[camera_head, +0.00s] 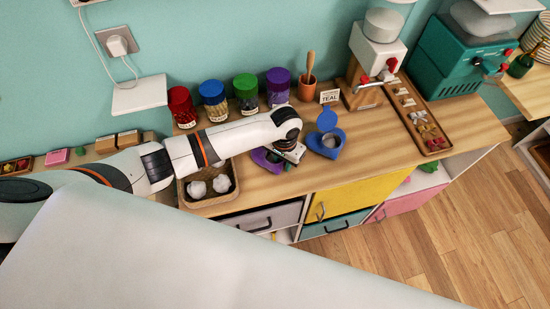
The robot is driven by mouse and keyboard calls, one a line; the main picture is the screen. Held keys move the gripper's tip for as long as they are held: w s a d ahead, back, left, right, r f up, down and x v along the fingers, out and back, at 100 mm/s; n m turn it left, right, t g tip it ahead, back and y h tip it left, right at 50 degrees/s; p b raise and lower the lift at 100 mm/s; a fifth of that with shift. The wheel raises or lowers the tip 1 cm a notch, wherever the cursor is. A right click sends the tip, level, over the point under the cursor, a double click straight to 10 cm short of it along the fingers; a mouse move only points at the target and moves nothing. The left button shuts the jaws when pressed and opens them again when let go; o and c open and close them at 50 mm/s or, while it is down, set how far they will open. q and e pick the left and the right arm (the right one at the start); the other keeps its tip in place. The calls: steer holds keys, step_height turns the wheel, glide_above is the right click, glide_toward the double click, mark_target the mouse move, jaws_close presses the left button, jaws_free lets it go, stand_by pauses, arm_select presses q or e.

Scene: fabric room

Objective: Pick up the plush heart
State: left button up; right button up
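My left arm reaches in from the left, and its gripper (289,156) points down over the wooden counter (250,190). A purple heart-shaped thing (264,160) lies partly hidden under the gripper, with a small dark green bit beside the fingers. I cannot tell whether it is plush or whether the fingers touch it. My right gripper is out of view.
Jars with red (182,106), blue, green and purple lids stand behind the arm. A tray with white fluffy lumps (221,184) is left of the gripper. A "TEAL" card (329,97), a dispenser (376,50) and a long wooden tray (434,143) stand right.

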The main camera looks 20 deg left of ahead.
arm_select(q)
jaws_close()
